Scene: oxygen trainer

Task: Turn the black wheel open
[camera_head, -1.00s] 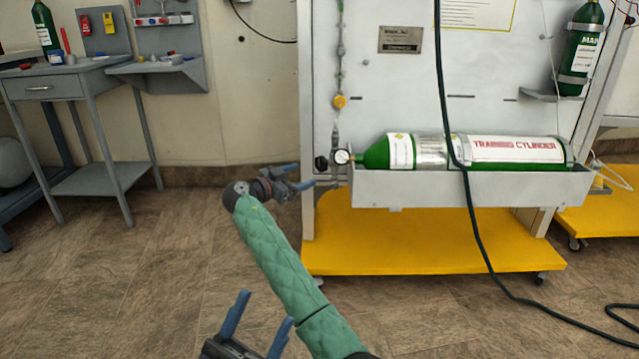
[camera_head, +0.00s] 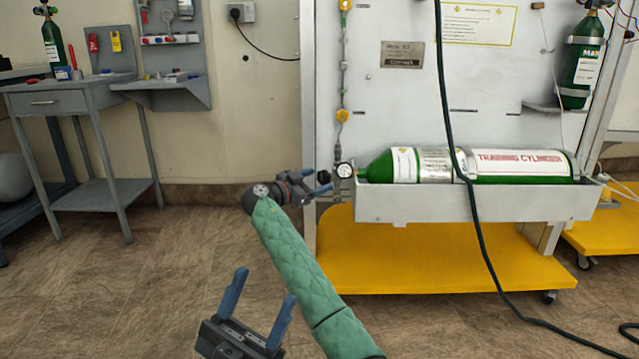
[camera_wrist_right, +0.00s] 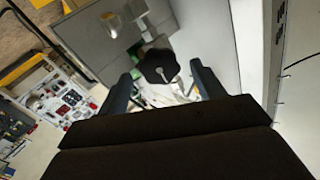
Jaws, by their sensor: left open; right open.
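The black wheel (camera_head: 323,177) is on the valve at the left end of the green training cylinder (camera_head: 405,165), beside a round gauge (camera_head: 344,170). In the right wrist view the lobed black wheel (camera_wrist_right: 157,66) shows between my two fingertips in the picture, with a finger on each side. My right gripper (camera_head: 318,183) is open at the wheel, coming from the left; whether it touches the wheel I cannot tell. My left gripper (camera_head: 265,285) is open and empty, low in the front, away from the panel.
The cylinder lies in a grey trough (camera_head: 470,205) on a panel with a yellow base (camera_head: 430,255). A dark hose (camera_head: 448,110) hangs in front of it. A grey workbench (camera_head: 85,100) stands at the left. The floor between bench and panel is clear.

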